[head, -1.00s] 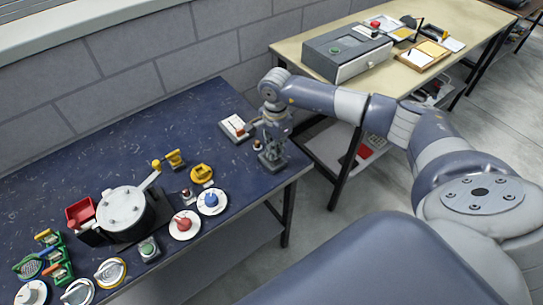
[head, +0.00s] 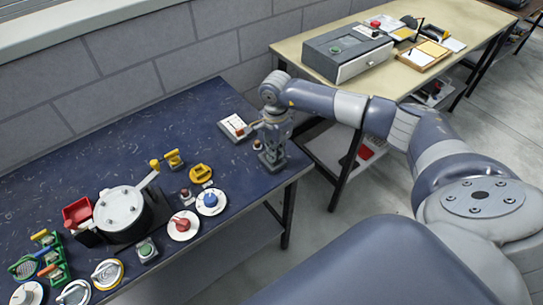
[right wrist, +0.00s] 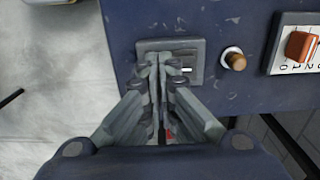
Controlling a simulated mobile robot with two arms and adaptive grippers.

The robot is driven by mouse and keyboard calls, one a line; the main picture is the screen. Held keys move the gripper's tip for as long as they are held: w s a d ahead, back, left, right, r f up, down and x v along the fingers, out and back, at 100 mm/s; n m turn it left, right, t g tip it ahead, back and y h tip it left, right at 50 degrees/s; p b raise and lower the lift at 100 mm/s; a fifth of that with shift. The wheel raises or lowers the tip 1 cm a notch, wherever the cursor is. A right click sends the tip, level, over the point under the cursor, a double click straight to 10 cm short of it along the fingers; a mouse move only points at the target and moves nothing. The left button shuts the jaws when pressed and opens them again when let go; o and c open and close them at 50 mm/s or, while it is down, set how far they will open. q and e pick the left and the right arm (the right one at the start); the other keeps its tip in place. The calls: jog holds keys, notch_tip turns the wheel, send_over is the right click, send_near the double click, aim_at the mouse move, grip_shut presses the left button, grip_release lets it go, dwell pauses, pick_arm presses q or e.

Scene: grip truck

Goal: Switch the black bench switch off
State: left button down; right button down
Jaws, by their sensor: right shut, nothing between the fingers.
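The bench switch is a dark grey plate (right wrist: 196,54) with a small pale part at its right, seen in the right wrist view. My right gripper (right wrist: 158,62) is shut and empty, its fingertips over the middle of this plate and hiding part of it. I cannot tell whether the tips touch it or which way the switch is set. In the head view, my right gripper (head: 271,160) points down at the near right corner of the blue bench (head: 110,88) and hides most of the switch. My left gripper is not in view.
A brown-topped knob (right wrist: 234,60) stands close to the switch. Beyond it is a white plate with an orange slider (right wrist: 298,45). A yellow lever (head: 173,159), a round black pot-like unit (head: 122,212) and several dials stand farther left. The bench's back middle is clear.

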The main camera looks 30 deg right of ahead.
jog(key=shift+r+p, duration=1.9)
jog(key=shift+r, duration=1.55)
